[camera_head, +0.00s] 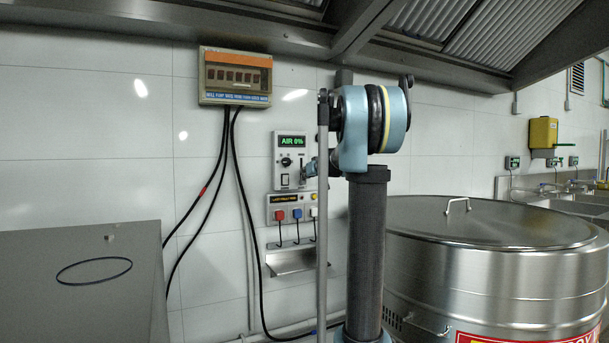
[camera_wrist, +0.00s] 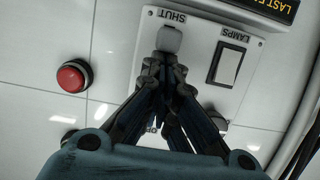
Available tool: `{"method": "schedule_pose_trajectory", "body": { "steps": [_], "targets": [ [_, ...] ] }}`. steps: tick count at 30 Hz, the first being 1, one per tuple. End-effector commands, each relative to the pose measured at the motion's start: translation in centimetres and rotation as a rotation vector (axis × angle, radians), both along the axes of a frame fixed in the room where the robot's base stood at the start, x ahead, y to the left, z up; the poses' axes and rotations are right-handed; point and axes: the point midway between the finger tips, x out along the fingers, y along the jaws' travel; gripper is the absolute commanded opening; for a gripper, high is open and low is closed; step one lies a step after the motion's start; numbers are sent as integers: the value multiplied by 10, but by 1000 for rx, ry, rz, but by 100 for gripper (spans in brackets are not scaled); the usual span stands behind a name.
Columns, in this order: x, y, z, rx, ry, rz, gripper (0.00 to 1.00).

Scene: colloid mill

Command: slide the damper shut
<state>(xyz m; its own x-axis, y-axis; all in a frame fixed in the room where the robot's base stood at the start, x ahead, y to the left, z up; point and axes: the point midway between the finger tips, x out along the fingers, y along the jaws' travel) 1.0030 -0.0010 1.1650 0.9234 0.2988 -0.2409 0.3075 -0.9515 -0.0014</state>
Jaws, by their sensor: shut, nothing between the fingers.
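The damper's control panel (camera_head: 284,148) is on the tiled wall, and its green display (camera_head: 292,141) reads "AIR 0%". In the wrist view the panel (camera_wrist: 193,48) appears turned over, and the damper's pale slider knob (camera_wrist: 169,39) sits right beside the "SHUT" label. My gripper (camera_wrist: 166,65) is shut and empty, its fingertips at the knob's edge; I cannot tell whether they touch. The fingers hide the rest of the slider's track. In the head view my gripper (camera_head: 309,170) is at the panel's right side, and the slider is hidden.
A rocker switch marked "LAMPS" (camera_wrist: 226,64) is close to the fingers. A red button (camera_wrist: 73,76) stands out from the wall. Below the panel is a strip with hooks (camera_head: 295,208). A large steel kettle (camera_head: 480,265) stands at right, a grey cabinet (camera_head: 70,290) at left.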

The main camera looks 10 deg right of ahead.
Motion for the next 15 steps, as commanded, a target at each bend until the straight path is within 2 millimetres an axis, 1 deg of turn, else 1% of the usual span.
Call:
{"method": "schedule_pose_trajectory", "body": {
  "steps": [1,8,11,15],
  "targets": [
    [-1,0,-2,-3,2,3,0],
    [-1,0,-2,-4,3,4,0],
    [-1,2,4,-4,3,5,0],
    [-1,3,23,-2,1,5,0]
  ]
}}
